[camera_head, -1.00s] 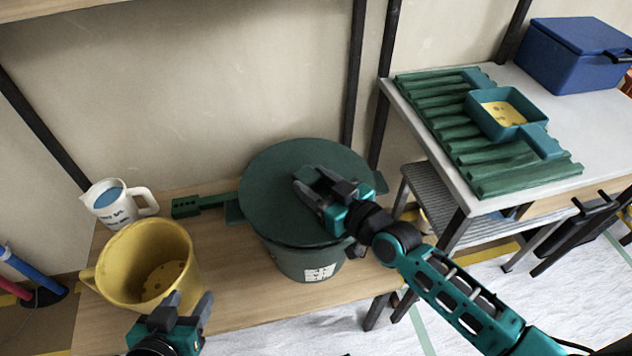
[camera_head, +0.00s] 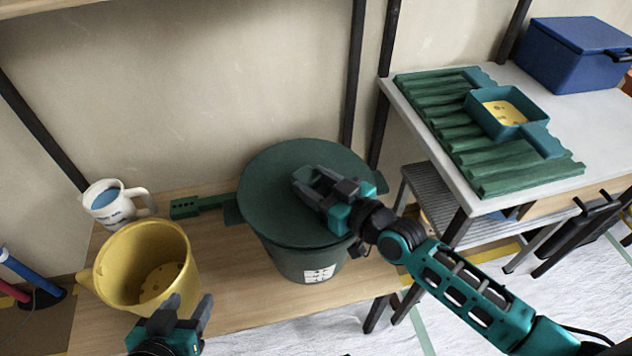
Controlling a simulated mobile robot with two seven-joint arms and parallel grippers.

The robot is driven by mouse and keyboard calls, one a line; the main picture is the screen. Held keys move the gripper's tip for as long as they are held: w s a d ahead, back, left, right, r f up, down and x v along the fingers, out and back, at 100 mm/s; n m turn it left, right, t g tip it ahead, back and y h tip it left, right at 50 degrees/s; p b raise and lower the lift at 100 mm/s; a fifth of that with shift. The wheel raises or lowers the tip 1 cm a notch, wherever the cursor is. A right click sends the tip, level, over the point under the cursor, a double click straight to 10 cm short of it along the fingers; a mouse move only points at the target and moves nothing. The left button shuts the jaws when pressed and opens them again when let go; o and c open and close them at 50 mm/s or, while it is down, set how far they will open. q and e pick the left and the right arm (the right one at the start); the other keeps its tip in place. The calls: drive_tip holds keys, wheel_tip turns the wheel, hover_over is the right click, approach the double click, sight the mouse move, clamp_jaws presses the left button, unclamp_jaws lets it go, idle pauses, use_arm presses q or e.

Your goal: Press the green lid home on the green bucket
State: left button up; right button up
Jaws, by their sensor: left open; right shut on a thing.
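The green lid (camera_head: 272,205) is a dark round disc lying over the top of the green bucket (camera_head: 305,262), which stands on the wooden bench with a white label on its front. I cannot tell from this view whether the lid's rim is fully seated all round. My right gripper (camera_head: 310,184) is on top of the lid, near its middle, shut on a part of it that its fingers hide. My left gripper (camera_head: 189,303) is open and empty, low in front of the yellow bucket (camera_head: 125,252).
A white measuring jug (camera_head: 112,208) with blue contents stands behind the yellow bucket. A green flat-handled tool (camera_head: 195,206) lies left of the green bucket.

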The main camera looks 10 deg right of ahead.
use_arm(q)
drive_tip(key=shift+f+b, duration=0.8)
drive_tip(key=shift+b, duration=0.15)
use_arm(e)
drive_tip(key=shift+d+f, duration=0.1)
drive_tip(key=shift+f, duration=1.2)
drive_tip(key=o, duration=1.4)
use_arm(q)
wheel_tip(320, 180, up, 2)
drive_tip(key=p, duration=0.2)
drive_tip(key=shift+r+p, duration=0.2)
drive_tip(key=shift+p, duration=0.1)
use_arm(e)
drive_tip(key=v, duration=1.2)
drive_tip(key=shift+s+d+r, duration=0.1)
drive_tip(key=shift+s+d, duration=0.1)
drive_tip(key=shift+s, duration=0.15)
